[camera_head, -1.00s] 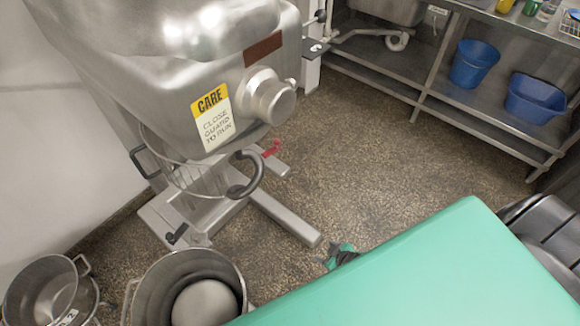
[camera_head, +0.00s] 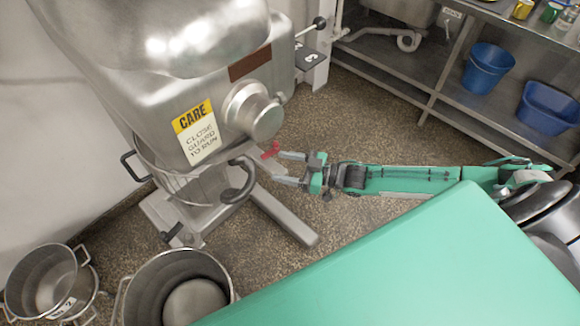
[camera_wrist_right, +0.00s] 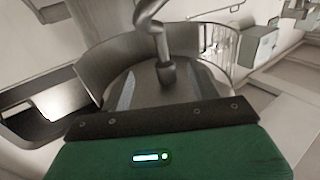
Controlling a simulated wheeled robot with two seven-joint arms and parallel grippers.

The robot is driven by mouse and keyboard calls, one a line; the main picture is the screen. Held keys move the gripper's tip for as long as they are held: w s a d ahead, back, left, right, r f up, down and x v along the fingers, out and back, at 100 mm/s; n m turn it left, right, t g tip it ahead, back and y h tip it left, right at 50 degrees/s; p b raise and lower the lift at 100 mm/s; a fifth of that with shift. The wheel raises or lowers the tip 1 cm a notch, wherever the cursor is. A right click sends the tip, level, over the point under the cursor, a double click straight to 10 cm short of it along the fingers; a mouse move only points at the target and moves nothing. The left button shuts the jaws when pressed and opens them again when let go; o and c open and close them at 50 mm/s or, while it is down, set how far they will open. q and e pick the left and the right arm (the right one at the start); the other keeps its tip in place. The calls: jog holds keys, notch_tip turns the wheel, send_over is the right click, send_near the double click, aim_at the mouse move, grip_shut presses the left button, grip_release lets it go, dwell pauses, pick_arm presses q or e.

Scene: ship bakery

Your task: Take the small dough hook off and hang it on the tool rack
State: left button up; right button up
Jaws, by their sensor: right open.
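The small dough hook (camera_wrist_right: 150,20) shows in the right wrist view as a curved grey metal piece, running into a thick collar (camera_wrist_right: 166,74) inside the mixer's round guard area. In the head view it is hidden by the mixer (camera_head: 200,80) and its wire guard (camera_head: 165,175). My right gripper (camera_head: 284,168) is open and empty, just right of the guard, its fingers pointing at the mixer. In the wrist view its two fingers lie either side of the collar, apparently not touching it. My left gripper and the tool rack are not in view.
A bowl (camera_head: 118,318) stands on the floor below the mixer, with a smaller pot (camera_head: 82,260) to its left. A steel shelf (camera_head: 440,85) with blue tubs stands at the back right.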

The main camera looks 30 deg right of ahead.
aim_at(235, 157)
jog(key=b+x, duration=0.3)
jog(key=x, duration=1.1)
jog(key=shift+w+a, duration=0.1)
jog(key=shift+c, duration=0.4)
grip_shut()
jog(key=shift+r, duration=0.1)
jog(key=shift+w+r, duration=0.1)
jog(key=shift+r, duration=0.2)
dwell(0.5)
jog(key=shift+f, duration=0.1)
